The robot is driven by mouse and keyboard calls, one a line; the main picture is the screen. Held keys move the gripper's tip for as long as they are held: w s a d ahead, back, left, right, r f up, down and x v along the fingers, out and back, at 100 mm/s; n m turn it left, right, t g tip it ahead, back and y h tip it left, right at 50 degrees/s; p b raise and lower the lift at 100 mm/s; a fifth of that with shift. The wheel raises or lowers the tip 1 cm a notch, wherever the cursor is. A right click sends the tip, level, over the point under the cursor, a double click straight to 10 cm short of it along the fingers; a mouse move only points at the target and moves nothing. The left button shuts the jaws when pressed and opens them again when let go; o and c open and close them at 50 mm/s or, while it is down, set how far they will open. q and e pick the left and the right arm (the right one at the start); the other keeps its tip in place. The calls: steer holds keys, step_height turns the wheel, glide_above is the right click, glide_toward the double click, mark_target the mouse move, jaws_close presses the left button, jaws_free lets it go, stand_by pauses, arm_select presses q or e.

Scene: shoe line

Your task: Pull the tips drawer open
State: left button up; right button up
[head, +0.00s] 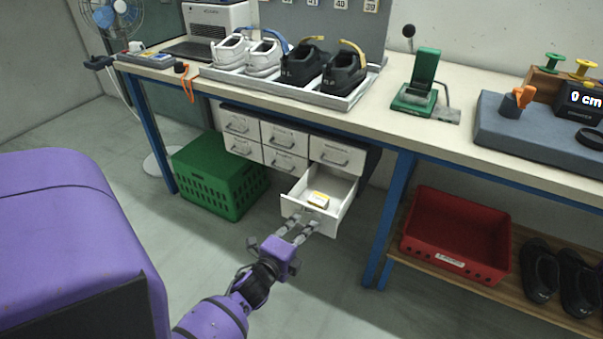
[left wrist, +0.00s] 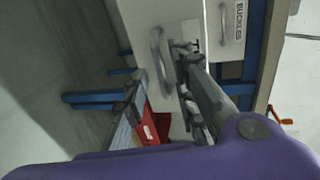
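A white drawer unit (head: 283,146) hangs under the bench. Its bottom right drawer (head: 347,192) stands pulled out, with a small yellow-and-white box (head: 317,200) inside. I cannot read this drawer's label in the head view. My left gripper (head: 304,221) is at the open drawer's front, its fingertips covering part of that front. In the left wrist view the left gripper (left wrist: 162,70) has its fingers apart, with a drawer handle (left wrist: 160,56) in the gap; I see no firm contact. My right gripper is not in view.
A green crate (head: 220,178) stands on the floor left of the drawers. A blue bench leg (head: 391,210) and a red bin (head: 457,238) are to the right. Shoes lie in a tray (head: 290,90) on the bench. The floor before the drawers is clear.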

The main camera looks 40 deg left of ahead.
arm_select(q)
steer(key=v, duration=1.1)
steer(key=shift+s, duration=0.3)
steer(key=shift+r, duration=0.1)
